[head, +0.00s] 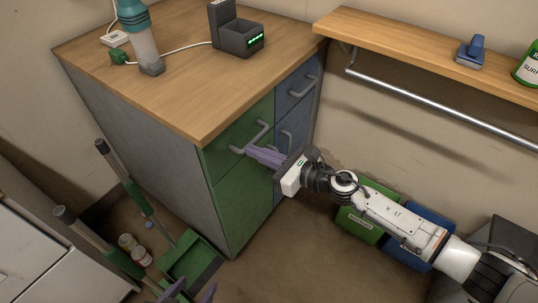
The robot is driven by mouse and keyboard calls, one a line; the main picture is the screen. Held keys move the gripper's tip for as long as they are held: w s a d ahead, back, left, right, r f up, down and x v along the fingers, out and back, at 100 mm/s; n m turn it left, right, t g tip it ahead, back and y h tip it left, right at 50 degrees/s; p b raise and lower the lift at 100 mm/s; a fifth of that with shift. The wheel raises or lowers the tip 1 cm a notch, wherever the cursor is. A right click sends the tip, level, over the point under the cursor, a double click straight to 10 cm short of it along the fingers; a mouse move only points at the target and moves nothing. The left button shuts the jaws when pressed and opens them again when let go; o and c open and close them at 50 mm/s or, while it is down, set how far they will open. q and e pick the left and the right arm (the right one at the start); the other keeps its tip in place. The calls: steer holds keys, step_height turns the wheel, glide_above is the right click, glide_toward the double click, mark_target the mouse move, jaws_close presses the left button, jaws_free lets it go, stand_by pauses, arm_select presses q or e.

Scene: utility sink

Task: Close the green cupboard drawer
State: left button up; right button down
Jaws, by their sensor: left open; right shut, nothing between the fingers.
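The green cupboard drawer (222,155) is the upper green front under the wooden worktop, with a grey bar handle (262,133). Its front looks about level with the green door (245,210) below; I see no clear gap. My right gripper (252,152) has its purple fingers shut and empty, at the lower right part of the drawer front by the handle. I cannot tell whether they touch it. My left gripper (190,292) shows only purple fingertips at the bottom edge, open and empty, low and in front of the cupboard's left side.
On the worktop (180,100) stand a teal-topped bottle (143,45) and a dark charger (238,38). Blue drawers (295,88) adjoin at right. A wall shelf (420,45) with rail and green and blue bins (368,212) are right. A dustpan (190,262) and long handles stand lower left.

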steer(key=v, duration=1.4)
steer(key=s+d+f+n+g+h, duration=0.1)
steer(key=s+f+n+h, duration=0.3)
steer(key=s+f+n, duration=0.5)
steer(key=s+d+f+n+h, duration=0.3)
steer(key=s+f+n+h, duration=0.2)
steer(key=n, duration=1.4)
steer(key=s+f, duration=0.3)
steer(key=s, duration=0.2)
steer(key=shift+s+f+g, duration=0.35)
steer(key=shift+s+g, duration=0.05)
